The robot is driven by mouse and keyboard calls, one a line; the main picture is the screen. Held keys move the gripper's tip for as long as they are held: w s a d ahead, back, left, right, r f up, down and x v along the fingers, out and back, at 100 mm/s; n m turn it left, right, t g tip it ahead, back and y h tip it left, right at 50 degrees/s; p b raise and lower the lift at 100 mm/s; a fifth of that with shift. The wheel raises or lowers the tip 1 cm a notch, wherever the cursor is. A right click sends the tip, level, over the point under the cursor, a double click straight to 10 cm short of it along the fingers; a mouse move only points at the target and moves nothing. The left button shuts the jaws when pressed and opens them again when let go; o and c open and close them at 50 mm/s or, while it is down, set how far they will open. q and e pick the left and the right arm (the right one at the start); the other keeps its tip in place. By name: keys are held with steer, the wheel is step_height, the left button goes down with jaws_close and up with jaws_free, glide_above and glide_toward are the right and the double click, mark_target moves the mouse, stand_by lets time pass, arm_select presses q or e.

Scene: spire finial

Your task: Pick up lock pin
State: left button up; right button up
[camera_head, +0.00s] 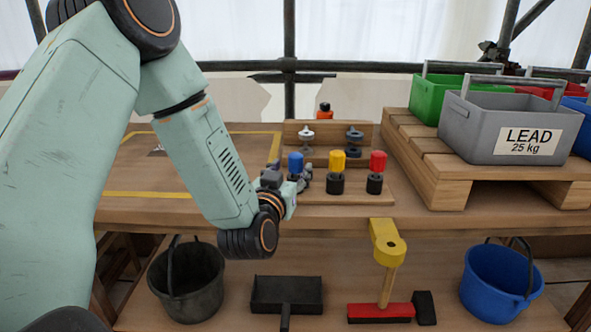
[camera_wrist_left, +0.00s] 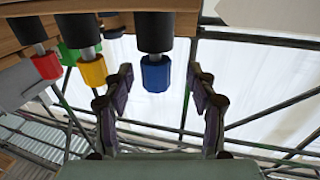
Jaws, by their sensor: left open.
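Three coloured-topped pieces stand upright in a row on a wooden rack board on the bench: blue (camera_head: 295,162), yellow (camera_head: 337,160) and red (camera_head: 377,162). Each has a black lower part; which is the lock pin I cannot tell. My left gripper (camera_head: 299,181) is open and empty beside the blue piece, partly covering its lower part. In the left wrist view, which looks inverted, the blue piece (camera_wrist_left: 156,75) lies between the open fingers (camera_wrist_left: 161,88), with no clear contact. The yellow (camera_wrist_left: 93,72) and red (camera_wrist_left: 46,66) pieces are left of it. My right gripper is out of view.
Two metal fittings (camera_head: 306,135) (camera_head: 354,138) stand behind the row, with an orange-and-black item (camera_head: 324,110) further back. A pallet (camera_head: 448,186) with a grey LEAD crate (camera_head: 497,128) is right. Buckets sit below.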

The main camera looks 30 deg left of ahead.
arm_select(q)
steer(key=shift+x, duration=0.8)
steer(key=shift+w+d+r+b, duration=0.15)
steer(key=shift+w+b, duration=0.15)
steer(key=shift+w, duration=0.35)
steer(key=shift+a, duration=0.2)
steer(key=shift+d, duration=0.15)
steer(key=c, duration=0.5)
jaws_close()
